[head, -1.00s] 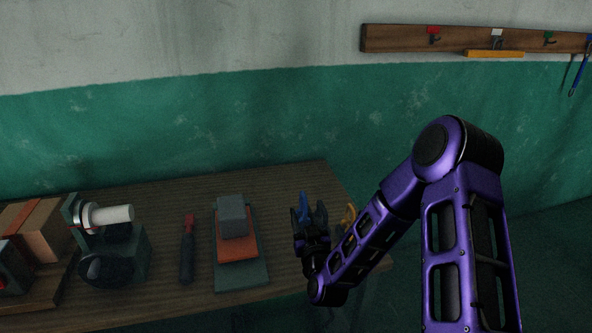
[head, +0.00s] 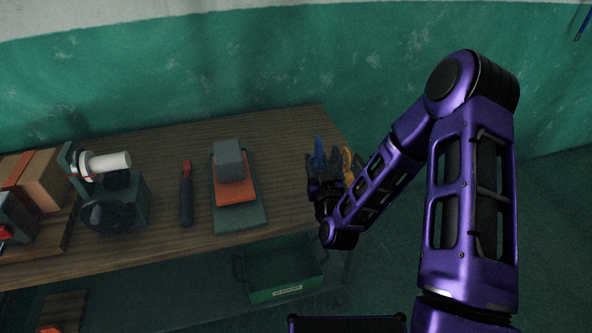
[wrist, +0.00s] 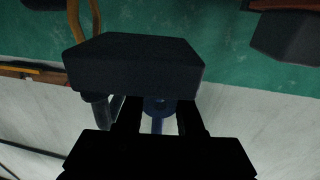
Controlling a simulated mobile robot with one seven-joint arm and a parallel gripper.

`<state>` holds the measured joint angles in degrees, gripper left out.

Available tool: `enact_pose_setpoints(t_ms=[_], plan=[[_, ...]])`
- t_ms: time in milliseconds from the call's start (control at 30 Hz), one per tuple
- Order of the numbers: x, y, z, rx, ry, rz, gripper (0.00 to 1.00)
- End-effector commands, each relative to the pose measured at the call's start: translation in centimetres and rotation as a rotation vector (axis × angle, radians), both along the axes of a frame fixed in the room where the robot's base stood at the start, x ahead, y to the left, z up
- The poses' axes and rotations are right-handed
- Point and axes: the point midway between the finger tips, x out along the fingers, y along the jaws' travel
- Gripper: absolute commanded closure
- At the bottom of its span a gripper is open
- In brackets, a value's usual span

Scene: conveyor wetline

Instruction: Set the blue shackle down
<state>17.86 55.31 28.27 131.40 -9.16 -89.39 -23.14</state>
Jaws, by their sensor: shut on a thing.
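The blue shackle (head: 318,153) is held upright in my gripper (head: 321,170) near the right end of the wooden table (head: 290,208). My gripper is shut on it. In the wrist view, part of the blue shackle (wrist: 158,106) shows between the dark fingers, and the rest is hidden behind the gripper body. I cannot tell whether the shackle touches the tabletop. A yellow-orange shackle (head: 348,160) stands just right of my gripper, partly hidden by my arm.
Left of my gripper are a grey block (head: 228,160) on an orange and dark green stack, a red-and-dark tool (head: 186,195) and a machine with a white roller (head: 108,162). A green crate (head: 284,270) is below the table. Bare wood lies between the stack and my gripper.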

Motion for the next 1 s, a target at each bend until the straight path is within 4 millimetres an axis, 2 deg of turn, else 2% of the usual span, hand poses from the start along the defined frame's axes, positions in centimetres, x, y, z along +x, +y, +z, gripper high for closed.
enact_pose_setpoints(t_ms=[33, 100, 200, 300, 667, 900, 1000], plan=[[0.5, 2.0, -0.1, 0.001, -0.006, 0.031, 1.0], [1.0, 4.1, 0.0, 0.001, -0.006, 0.065, 1.0], [1.4, 6.3, 0.1, 0.001, -0.005, 0.099, 1.0], [1.5, 7.5, 0.2, 0.0, -0.003, 0.118, 1.0], [1.6, 7.7, -0.1, 0.0, -0.001, 0.121, 1.0], [1.5, 7.7, -4.1, 0.002, 0.001, 0.121, 1.0], [1.5, 7.7, -5.2, 0.001, 0.0, 0.121, 1.0]])
